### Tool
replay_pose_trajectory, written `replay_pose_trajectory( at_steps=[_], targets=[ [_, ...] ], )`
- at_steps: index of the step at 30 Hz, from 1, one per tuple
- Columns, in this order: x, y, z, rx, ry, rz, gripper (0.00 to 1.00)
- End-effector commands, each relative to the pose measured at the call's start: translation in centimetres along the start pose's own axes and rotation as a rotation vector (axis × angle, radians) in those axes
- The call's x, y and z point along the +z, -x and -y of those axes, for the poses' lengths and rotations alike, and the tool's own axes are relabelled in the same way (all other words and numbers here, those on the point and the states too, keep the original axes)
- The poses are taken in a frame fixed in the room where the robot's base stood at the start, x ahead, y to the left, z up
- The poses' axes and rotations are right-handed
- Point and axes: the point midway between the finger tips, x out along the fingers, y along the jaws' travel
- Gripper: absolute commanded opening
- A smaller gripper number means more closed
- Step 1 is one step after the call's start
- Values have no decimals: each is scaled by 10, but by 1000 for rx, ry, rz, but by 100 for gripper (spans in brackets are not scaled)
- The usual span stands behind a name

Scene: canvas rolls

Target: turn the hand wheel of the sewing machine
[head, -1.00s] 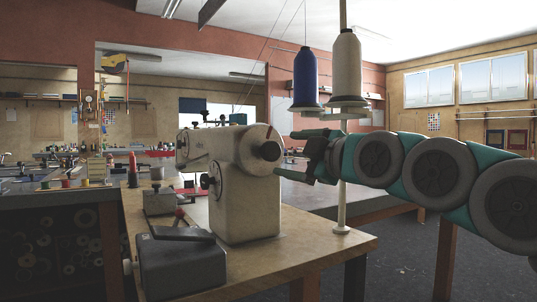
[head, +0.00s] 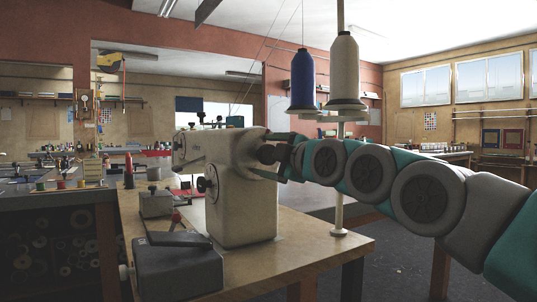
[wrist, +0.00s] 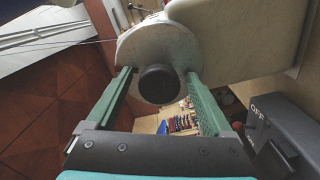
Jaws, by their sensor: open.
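The cream sewing machine (head: 240,195) stands on a wooden table. Its hand wheel, a pale disc (wrist: 158,45) with a dark round hub (wrist: 159,84), fills the middle of the wrist view. In the head view the wheel end is mostly hidden behind my gripper (head: 272,163). My gripper (wrist: 160,77) is open, with one green finger on each side of the dark hub and the tips near the pale disc. A gap shows between the hub and each finger; whether the tips touch the disc I cannot tell.
A thread stand holds a blue cone (head: 303,78) and a cream cone (head: 345,68) above my arm. A grey box (head: 178,265) sits at the table's (head: 300,250) front. A dark box marked OFF (wrist: 272,125) is at right in the wrist view.

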Motion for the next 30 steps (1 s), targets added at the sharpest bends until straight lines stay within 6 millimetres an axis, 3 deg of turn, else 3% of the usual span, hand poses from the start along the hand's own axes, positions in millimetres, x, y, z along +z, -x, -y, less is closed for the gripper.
replay_pose_trajectory(
  at_steps=[6, 27, 30],
  targets=[
    [0, 0, 0, 1, 0, 0, 84],
    [0, 0, 0, 0, -1, 0, 6],
    [0, 0, 0, 0, -1, 0, 2]
  ],
)
